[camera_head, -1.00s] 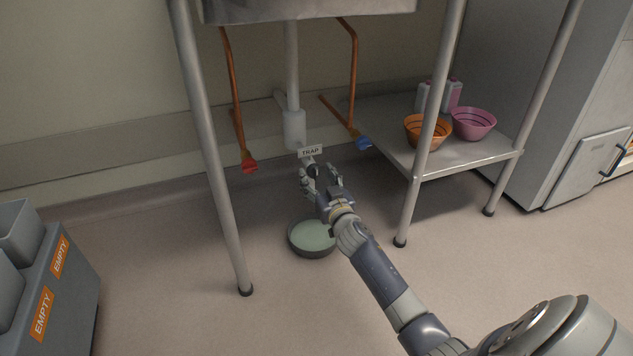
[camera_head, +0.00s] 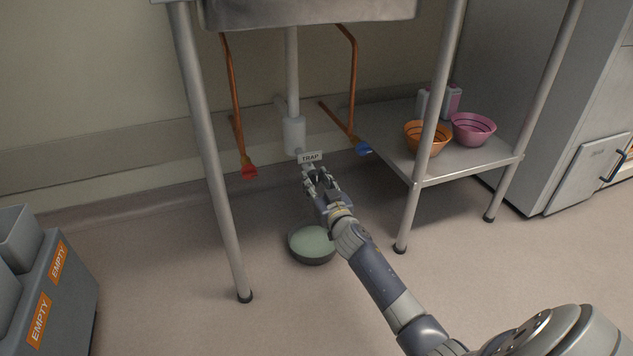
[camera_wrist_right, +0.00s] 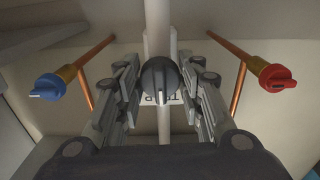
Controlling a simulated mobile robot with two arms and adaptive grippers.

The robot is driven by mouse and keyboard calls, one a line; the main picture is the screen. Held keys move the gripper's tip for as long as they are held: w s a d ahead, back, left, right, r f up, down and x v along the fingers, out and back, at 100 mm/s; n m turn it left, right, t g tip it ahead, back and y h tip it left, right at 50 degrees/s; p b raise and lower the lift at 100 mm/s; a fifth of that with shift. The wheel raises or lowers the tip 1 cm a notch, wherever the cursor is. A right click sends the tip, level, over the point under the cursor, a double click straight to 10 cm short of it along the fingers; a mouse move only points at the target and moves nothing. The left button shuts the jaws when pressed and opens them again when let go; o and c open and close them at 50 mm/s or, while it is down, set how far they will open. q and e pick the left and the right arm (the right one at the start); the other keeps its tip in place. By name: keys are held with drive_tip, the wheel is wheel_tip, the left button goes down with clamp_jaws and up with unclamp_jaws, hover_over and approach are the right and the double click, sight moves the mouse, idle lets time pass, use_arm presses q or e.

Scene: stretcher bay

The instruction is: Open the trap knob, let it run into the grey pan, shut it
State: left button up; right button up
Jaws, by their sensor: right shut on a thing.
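The white trap (camera_head: 294,135) hangs under the sink, with a small TRAP label (camera_head: 310,157) at its lower end. My right gripper (camera_head: 318,180) is just below the label. In the right wrist view, the dark round trap knob (camera_wrist_right: 159,75) sits between its fingers, and they are shut on it. A pale line on the knob points down in that view. The round grey pan (camera_head: 313,260) stands on the floor below the gripper, partly hidden by my right arm. A pale green surface shows inside it; I cannot tell whether liquid is running. My left gripper is out of view.
A red valve handle (camera_head: 249,172) and a blue valve handle (camera_head: 363,148) hang on copper pipes either side. Table legs (camera_head: 215,180) frame the space. A low shelf (camera_head: 460,165) at right holds orange and pink bowls. Grey bins marked EMPTY (camera_head: 75,290) stand at left.

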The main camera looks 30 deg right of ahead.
drive_tip(key=n+p, duration=0.1)
drive_tip(key=n, duration=0.3)
drive_tip(key=n+p, duration=0.1)
drive_tip(key=n, duration=0.2)
drive_tip(key=shift+n, duration=0.4)
drive_tip(key=n, duration=0.2)
drive_tip(key=shift+d+n, duration=0.1)
drive_tip(key=shift+n, duration=1.1)
drive_tip(key=n, duration=0.4)
drive_tip(key=shift+n, duration=0.7)
